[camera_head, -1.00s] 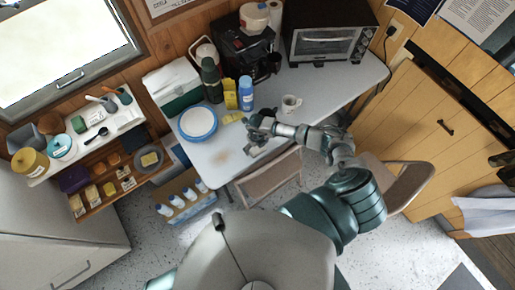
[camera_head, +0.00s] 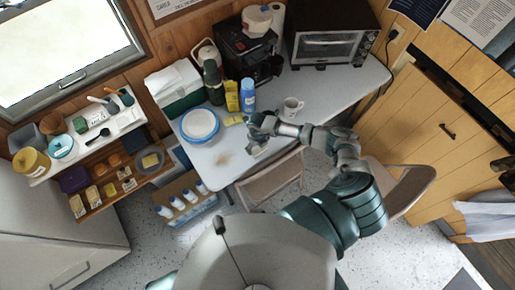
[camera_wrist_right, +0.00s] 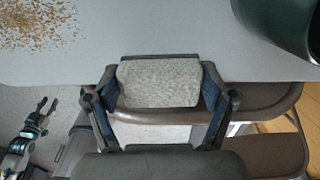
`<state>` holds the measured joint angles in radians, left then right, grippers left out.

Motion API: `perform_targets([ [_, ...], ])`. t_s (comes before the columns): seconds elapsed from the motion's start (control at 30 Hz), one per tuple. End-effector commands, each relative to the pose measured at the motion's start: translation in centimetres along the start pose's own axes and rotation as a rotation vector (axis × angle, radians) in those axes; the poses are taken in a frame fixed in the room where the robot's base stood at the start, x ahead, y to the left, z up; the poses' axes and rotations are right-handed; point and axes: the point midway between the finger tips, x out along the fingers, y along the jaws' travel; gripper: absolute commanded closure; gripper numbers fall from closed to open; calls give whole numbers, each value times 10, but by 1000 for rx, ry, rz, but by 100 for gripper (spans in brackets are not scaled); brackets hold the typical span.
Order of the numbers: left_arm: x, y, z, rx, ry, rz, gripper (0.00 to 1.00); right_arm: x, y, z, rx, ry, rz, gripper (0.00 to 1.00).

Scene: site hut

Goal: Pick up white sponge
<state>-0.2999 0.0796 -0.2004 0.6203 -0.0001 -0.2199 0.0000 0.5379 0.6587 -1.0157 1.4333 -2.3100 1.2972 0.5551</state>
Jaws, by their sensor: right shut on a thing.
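The white sponge (camera_wrist_right: 160,83) is a pale, speckled block in the right wrist view, held between the two fingers of my right gripper. In the head view my right gripper (camera_head: 258,148) is at the front edge of the white table (camera_head: 290,122), and the sponge is mostly hidden there. I cannot tell whether the sponge touches the tabletop. My left gripper (camera_wrist_right: 38,117) shows small at the lower left of the right wrist view, with its fingers apart and empty, away from the sponge.
Brown crumbs (camera_head: 224,158) lie on the table left of the gripper. A folding chair (camera_head: 270,182) is below the table's front edge.

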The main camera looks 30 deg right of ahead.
Motion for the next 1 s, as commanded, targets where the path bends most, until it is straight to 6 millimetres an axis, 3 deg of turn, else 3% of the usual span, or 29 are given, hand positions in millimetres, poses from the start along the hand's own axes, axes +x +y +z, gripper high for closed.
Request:
perform_targets([
  [0.07, 3, 0, 1, 0, -1, 0, 60, -9, 1, -4, -2, 0, 0, 41],
  [0.6, 15, 0, 2, 0, -2, 0, 60, -19, 47, -120, -3, 3, 0, 41],
  [0.8, 18, 0, 3, 0, -2, 0, 60, -22, 56, -143, -1, 2, -1, 41],
  [1.0, 18, 0, 3, 0, -2, -1, 60, -23, 58, -149, 1, 1, -1, 41],
])
